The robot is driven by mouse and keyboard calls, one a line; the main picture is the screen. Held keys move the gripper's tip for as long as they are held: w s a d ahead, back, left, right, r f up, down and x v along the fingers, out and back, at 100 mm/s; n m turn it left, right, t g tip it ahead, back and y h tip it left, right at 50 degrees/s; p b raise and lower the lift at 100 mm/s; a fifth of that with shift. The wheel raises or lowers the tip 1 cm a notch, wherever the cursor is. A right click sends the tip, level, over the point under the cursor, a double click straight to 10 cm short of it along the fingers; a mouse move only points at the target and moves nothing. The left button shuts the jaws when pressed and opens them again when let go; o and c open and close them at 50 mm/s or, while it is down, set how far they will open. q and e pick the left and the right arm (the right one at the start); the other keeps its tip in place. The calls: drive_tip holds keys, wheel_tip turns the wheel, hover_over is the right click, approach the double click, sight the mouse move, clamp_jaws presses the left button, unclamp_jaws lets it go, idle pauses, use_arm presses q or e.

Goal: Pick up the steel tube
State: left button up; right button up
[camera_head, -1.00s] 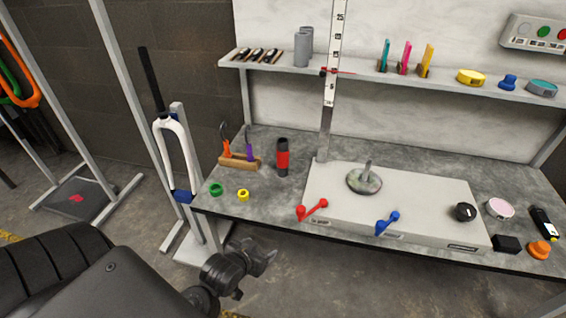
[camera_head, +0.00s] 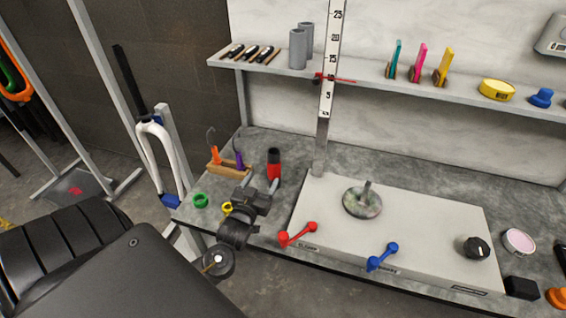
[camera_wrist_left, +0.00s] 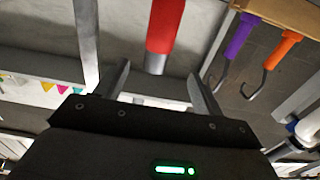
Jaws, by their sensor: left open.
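An upright tube, red with a dark grey upper end (camera_head: 274,165), stands on the bench; I take it as the steel tube. The left wrist view shows it upside down as a red tube (camera_wrist_left: 163,25) with a grey end. My left gripper (camera_head: 260,184) is open and empty at the bench's front left, just in front of the tube. In the left wrist view the tube lies in line with the gap between the fingers (camera_wrist_left: 158,72), apparently beyond the tips. The gripper hides the tube's foot in the head view. My right gripper is not in view.
A wooden holder with hooked tools (camera_head: 228,170) stands close left of the tube. A green ring (camera_head: 200,200) and a yellow ring (camera_head: 227,209) lie in front. A ruler post (camera_head: 321,150) and pale box (camera_head: 420,225) stand right. Two grey cylinders (camera_head: 298,50) stand on the shelf.

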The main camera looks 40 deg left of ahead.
sight(271, 165)
use_arm(q)
drive_tip(key=shift+x, duration=2.9)
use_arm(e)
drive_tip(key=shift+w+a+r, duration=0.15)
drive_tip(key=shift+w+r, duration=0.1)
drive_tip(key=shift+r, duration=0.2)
use_arm(q)
drive_tip(key=x, duration=0.4)
drive_tip(key=shift+w+f+b, duration=0.2)
drive_tip(key=shift+b, duration=0.15)
drive_tip(key=shift+w, duration=0.3)
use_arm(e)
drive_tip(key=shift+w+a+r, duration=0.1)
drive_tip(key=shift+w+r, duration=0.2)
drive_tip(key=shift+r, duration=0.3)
use_arm(q)
drive_tip(key=shift+c, duration=1.3)
drive_tip(key=shift+r, duration=0.1)
drive_tip(key=c, duration=1.2)
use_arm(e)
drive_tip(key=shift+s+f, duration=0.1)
